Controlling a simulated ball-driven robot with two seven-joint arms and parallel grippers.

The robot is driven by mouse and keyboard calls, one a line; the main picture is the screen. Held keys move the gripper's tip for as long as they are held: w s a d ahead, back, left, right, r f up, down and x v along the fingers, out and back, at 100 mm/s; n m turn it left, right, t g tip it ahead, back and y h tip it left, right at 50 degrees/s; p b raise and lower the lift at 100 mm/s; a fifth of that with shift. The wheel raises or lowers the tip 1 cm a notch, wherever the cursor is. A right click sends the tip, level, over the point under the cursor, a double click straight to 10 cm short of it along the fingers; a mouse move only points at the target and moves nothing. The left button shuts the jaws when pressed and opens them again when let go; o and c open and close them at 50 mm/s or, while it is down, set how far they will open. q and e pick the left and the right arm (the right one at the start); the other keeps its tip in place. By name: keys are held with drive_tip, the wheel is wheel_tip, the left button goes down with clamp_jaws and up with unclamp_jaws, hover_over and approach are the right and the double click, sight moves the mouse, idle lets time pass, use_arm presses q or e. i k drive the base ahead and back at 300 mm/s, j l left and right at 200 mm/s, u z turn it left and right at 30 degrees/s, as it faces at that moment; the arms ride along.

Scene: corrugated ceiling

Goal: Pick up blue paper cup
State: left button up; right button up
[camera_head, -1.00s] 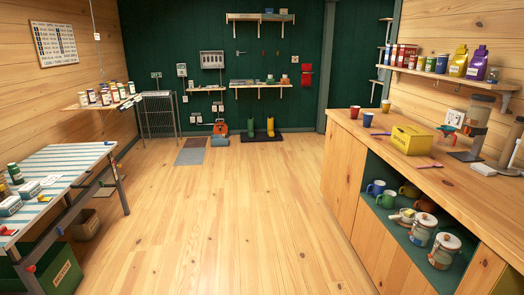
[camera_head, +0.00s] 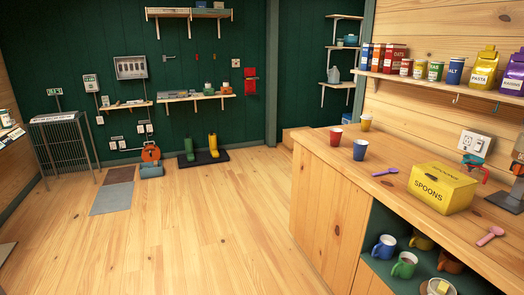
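The blue paper cup (camera_head: 360,150) stands upright on the wooden counter (camera_head: 322,146), near its left edge toward the far end. A red paper cup (camera_head: 336,136) stands just behind and left of it, and a yellow paper cup (camera_head: 366,122) stands farther back by the wall. Neither of my grippers shows in this view.
A yellow spoons box (camera_head: 443,188) stands on the counter right of the cups. A purple spoon (camera_head: 385,172) and a pink spoon (camera_head: 490,236) lie nearby. Mugs, including a blue mug (camera_head: 384,247), sit on the shelf below. The wooden floor (camera_head: 215,235) left of the counter is clear.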

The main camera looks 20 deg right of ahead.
sight(360, 146)
drive_tip(key=i+z, duration=0.25)
drive_tip(key=i, duration=0.25)
drive_tip(key=i+z, duration=0.2)
drive_tip(key=i, duration=0.25)
drive_tip(key=i+j+z, duration=0.25)
drive_tip(key=i, duration=0.2)
